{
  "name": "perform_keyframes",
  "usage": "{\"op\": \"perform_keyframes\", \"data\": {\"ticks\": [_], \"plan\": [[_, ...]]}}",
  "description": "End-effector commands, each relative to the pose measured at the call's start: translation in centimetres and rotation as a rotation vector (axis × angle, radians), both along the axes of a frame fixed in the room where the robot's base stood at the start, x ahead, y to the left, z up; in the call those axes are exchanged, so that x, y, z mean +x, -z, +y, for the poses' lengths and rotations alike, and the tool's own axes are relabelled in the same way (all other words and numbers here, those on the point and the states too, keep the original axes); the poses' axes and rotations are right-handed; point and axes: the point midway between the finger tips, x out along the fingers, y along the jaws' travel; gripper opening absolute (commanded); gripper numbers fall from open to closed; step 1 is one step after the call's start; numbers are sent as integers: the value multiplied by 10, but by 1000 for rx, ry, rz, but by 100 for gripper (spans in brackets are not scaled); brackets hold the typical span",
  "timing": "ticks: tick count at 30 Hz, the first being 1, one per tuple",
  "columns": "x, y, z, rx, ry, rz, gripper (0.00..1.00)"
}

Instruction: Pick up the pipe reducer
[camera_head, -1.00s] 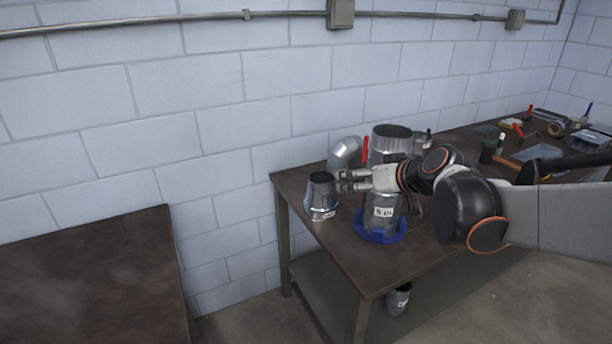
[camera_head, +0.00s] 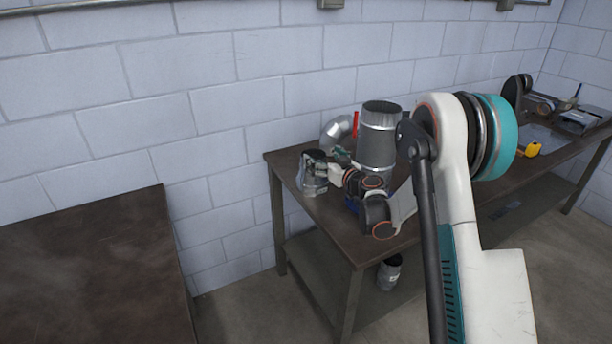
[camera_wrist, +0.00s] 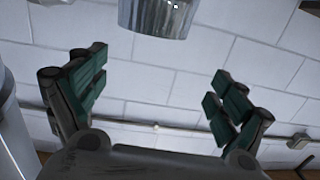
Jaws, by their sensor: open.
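The pipe reducer (camera_head: 310,184), a short grey metal piece, stands near the left end of the dark workbench in the head view. My gripper (camera_head: 328,173) is low beside its right side; the fingertips are small and hard to separate from the reducer there. In the wrist view my gripper (camera_wrist: 158,72) is open, its two green-padded fingers wide apart with nothing between them. A metal piece, apparently the reducer (camera_wrist: 157,16), is cut off by the top edge, beyond the fingertips and roughly centred between them.
A tall galvanized duct (camera_head: 379,132) stands right of my gripper, with a metal elbow (camera_head: 336,129) and a red-handled tool (camera_head: 355,123) behind. Another metal piece (camera_head: 389,273) is below the workbench (camera_head: 300,212). A yellow object (camera_head: 530,149) lies farther right. A separate brown table (camera_head: 85,265) is at left.

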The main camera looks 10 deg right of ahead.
Motion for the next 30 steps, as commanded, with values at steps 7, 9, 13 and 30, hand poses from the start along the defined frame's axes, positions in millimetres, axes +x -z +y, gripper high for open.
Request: {"op": "perform_keyframes", "data": {"ticks": [7, 9, 13, 30], "plan": [[16, 42, -19, 5, 43, -57, 91], [18, 46, -21, 5, 48, -62, 91], [26, 49, -19, 5, 49, -65, 91], [87, 54, 1, 6, 48, -65, 91]]}}
